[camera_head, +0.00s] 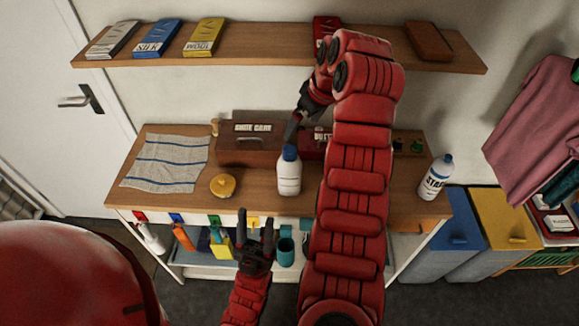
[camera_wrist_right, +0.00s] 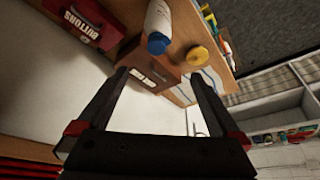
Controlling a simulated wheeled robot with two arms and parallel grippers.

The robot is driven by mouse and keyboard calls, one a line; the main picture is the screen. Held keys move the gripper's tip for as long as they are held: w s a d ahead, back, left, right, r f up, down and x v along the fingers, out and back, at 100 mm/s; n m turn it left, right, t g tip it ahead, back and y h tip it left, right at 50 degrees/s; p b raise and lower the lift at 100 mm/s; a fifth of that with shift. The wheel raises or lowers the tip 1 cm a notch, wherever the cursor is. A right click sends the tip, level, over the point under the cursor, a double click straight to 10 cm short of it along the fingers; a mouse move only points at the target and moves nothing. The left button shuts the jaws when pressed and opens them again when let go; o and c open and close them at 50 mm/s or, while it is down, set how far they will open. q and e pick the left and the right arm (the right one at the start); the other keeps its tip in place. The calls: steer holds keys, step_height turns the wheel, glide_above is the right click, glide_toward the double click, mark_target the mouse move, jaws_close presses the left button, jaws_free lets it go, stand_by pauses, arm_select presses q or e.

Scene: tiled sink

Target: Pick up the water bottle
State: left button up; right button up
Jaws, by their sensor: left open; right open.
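A white bottle with a blue cap (camera_head: 289,172) stands upright on the wooden tabletop, near its front edge. My right gripper (camera_head: 293,132) is open just behind and above the cap; I cannot tell in the head view if it touches. In the right wrist view the bottle (camera_wrist_right: 158,22) lies beyond the fingertips, and the open right gripper (camera_wrist_right: 156,78) has nothing between its fingers. My left gripper (camera_head: 257,222) is open and empty, in front of the table edge and below-left of the bottle. A second white, blue-capped bottle (camera_head: 436,177) with partly legible lettering stands at the right end.
A yellow round tin (camera_head: 223,186) stands left of the bottle. A brown shoe-care box (camera_head: 248,150) and a red buttons box (camera_head: 312,144) stand behind. A striped cloth (camera_head: 165,163) covers the table's left part. A wall shelf (camera_head: 270,48) hangs above the table.

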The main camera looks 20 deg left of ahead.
steer(key=b, duration=0.3)
glide_above(291, 151)
steer(key=s+d, duration=0.2)
step_height(291, 151, down, 7)
steer(key=shift+w+b+x, duration=0.25)
steer(key=shift+b+x, duration=0.5)
steer(key=shift+x, duration=1.4)
steer(key=p+x, duration=0.3)
steer(key=x, duration=0.2)
steer(key=shift+w+d+p, duration=0.15)
steer(key=shift+d+p, duration=0.05)
steer(key=shift+p, duration=0.2)
steer(key=shift+a+f, duration=0.1)
steer(key=shift+f, duration=0.2)
jaws_close()
